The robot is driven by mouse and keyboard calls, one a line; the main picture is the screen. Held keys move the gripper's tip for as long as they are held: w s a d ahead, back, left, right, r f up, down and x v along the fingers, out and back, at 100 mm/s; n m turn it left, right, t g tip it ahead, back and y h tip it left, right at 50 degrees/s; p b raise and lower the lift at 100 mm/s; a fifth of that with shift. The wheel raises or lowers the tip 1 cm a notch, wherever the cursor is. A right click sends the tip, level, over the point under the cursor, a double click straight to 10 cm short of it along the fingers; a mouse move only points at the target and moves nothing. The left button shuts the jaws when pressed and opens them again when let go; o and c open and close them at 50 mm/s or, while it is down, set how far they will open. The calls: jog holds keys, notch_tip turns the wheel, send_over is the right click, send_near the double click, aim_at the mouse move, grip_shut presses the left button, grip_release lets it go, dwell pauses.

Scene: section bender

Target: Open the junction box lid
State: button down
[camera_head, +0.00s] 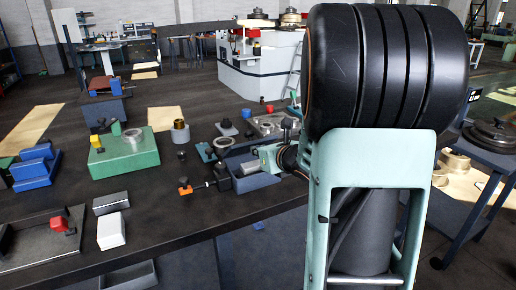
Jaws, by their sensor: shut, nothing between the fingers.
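No part is clearly marked as the junction box or its lid. Candidates on the bench are a flat dark grey box (28,248) with a red knob (60,224) at the front left, and a small white box (111,232) just right of it. A grey block (111,203) lies behind the white box. My arm comes in from the right.
The dark bench (160,225) holds a green fixture (125,158), blue blocks (36,166), a brass-topped cylinder (180,131) and a dark blue tray (258,181). A cart (492,158) stands at right.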

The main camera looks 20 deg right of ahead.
aim_at(249, 135)
jog(key=r+g+p, duration=0.1)
jog(key=p, duration=0.2)
jog(key=w+r+g+p, duration=0.1)
jog(key=p, duration=0.1)
jog(key=shift+g+p, duration=0.4)
jog(key=shift+w+r+p, duration=0.15)
jog(key=shift+p, duration=0.15)
jog(key=shift+w, duration=0.1)
jog(key=shift+w+r+p, duration=0.2)
jog(key=shift+r+p, duration=0.1)
jog(key=shift+p, duration=0.35)
jog(key=shift+w+a+r+p, duration=0.1)
jog(key=shift+w+r+p, duration=0.4)
jog(key=shift+w, duration=0.3)
jog(key=shift+w+r, duration=0.15)
